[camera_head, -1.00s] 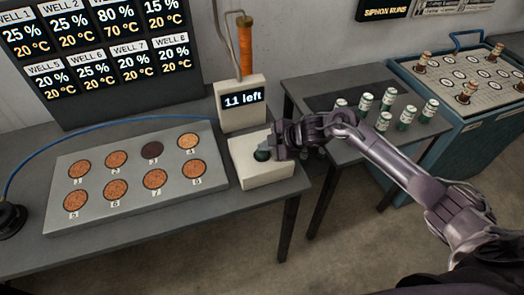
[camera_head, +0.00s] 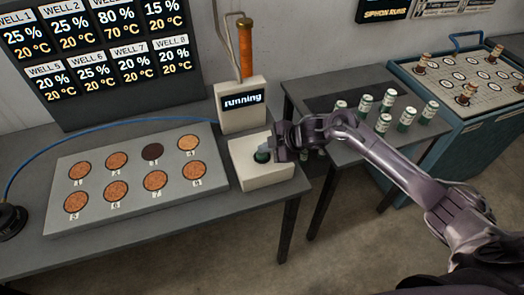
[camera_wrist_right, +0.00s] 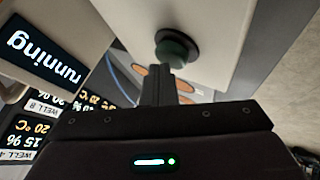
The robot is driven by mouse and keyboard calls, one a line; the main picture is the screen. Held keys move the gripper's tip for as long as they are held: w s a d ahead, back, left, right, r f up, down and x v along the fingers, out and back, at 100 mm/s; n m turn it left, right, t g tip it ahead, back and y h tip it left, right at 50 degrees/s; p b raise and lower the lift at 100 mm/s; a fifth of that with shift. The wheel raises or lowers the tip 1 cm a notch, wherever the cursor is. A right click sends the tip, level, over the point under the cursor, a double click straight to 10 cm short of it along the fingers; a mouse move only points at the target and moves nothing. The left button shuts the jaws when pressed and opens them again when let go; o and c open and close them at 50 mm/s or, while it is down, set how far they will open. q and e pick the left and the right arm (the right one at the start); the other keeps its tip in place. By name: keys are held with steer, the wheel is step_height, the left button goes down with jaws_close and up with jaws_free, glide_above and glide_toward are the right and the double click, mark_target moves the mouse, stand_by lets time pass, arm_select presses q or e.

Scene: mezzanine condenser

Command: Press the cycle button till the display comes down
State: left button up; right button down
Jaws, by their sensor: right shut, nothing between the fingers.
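The cycle button (camera_head: 262,156) is a dark green knob on a white box (camera_head: 265,178) at the table's right end. It also shows in the right wrist view (camera_wrist_right: 175,48). My right gripper (camera_head: 274,150) is shut and empty, its fingertips right at the button; in the wrist view they overlap its lower edge, and I cannot tell whether they touch. The display (camera_head: 242,99) on the white post behind the box reads "running". It shows upside down in the wrist view (camera_wrist_right: 45,60). My left gripper is not in view.
A grey plate (camera_head: 130,200) with several numbered wells lies left of the box. A wall board (camera_head: 105,45) lists well percentages and temperatures. Several small green-and-white canisters (camera_head: 386,100) stand on a side table to the right, near a teal crate (camera_head: 450,130).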

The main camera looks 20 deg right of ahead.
mark_target(266, 154)
steer(key=shift+r+p, duration=0.4)
steer(key=shift+r, duration=0.25)
steer(key=shift+r, duration=0.1)
step_height(266, 154, up, 5)
steer(key=p, duration=0.4)
steer(key=shift+p, duration=0.3)
